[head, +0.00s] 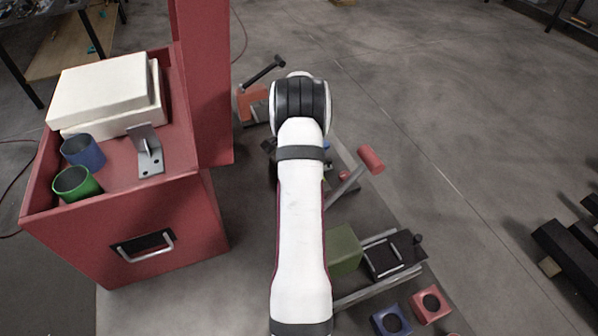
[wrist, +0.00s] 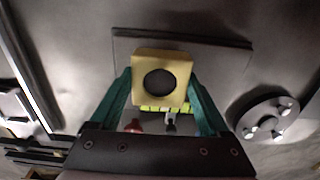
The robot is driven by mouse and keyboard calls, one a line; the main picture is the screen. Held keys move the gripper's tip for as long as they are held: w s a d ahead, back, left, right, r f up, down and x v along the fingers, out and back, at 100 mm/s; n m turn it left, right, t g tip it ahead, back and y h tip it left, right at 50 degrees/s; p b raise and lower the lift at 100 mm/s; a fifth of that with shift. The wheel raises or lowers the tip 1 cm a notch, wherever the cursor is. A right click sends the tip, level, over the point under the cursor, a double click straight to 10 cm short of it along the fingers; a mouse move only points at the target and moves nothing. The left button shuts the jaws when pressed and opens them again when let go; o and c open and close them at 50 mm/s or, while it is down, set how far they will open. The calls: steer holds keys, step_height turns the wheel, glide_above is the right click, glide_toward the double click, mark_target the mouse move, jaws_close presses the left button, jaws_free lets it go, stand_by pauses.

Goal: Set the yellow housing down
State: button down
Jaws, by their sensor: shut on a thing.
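In the wrist view the yellow housing (wrist: 159,57) is a square block with a round dark hole in its face. My gripper (wrist: 160,95) has its two green fingers on either side of it, shut on it. A flat grey plate (wrist: 215,57) lies behind the housing in that view; I cannot tell whether the housing touches it. In the head view my white arm hides my gripper and the yellow housing.
A red cabinet (head: 190,235) stands left with white boxes (head: 105,88), a blue cup (head: 84,152), a green cup (head: 76,184) and a metal bracket (head: 147,152) on top. Blue (head: 391,322) and red (head: 430,305) housings lie at lower right. A round grey disc (wrist: 263,118) is right in the wrist view.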

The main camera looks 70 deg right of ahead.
jaws_free()
steer(key=shift+f, duration=0.1)
step_height(320, 180, up, 12)
stand_by(0.3)
